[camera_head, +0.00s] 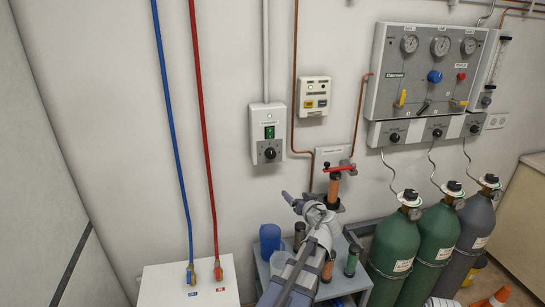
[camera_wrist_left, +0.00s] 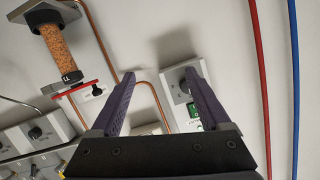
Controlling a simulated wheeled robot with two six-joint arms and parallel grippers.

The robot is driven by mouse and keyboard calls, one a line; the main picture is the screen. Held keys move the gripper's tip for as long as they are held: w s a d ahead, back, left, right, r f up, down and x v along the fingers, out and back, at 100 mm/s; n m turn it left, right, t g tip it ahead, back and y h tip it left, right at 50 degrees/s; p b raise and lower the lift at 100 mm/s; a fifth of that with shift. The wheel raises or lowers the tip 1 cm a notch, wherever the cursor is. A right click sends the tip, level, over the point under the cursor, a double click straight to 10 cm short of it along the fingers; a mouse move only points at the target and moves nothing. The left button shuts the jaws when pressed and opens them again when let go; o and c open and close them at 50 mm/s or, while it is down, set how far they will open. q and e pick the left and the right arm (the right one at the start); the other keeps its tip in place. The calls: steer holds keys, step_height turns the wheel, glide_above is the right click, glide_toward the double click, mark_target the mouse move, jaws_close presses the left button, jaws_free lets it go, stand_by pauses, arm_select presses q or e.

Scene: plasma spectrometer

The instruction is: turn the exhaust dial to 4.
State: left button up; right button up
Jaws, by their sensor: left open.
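A white wall box (camera_head: 267,119) with a green lit switch (camera_head: 269,132) carries a round black dial (camera_head: 270,153) on its lower part. I take this as the exhaust dial; its label and pointer setting are too small to read. My left gripper (camera_head: 297,196) is open and empty, below and to the right of the dial, apart from it. In the left wrist view, which looks upside down, the same box (camera_wrist_left: 173,98) shows behind my left gripper (camera_wrist_left: 160,73). The right-hand finger partly covers the box and dial there. My right gripper is not in view.
A copper pipe (camera_head: 295,90) runs beside the box. An orange column with a red-handled valve (camera_head: 339,168) stands right of my gripper. A gauge panel (camera_head: 427,73) and gas cylinders (camera_head: 394,243) are farther right.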

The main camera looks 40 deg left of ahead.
mark_target(271, 155)
arm_select(q)
steer(key=shift+w+a+r+t+y, duration=0.4)
steer(key=shift+w+a+r, duration=0.7)
steer(key=shift+a, duration=1.5)
steer(key=shift+w+a+r+t+y, duration=0.2)
steer(key=shift+w+a+r+t, duration=0.65)
steer(key=shift+a, duration=1.75)
steer(key=shift+w+a+r+t+y, duration=0.3)
steer(key=shift+w+a+r, duration=1)
steer(key=shift+a, duration=1.3)
jaws_close()
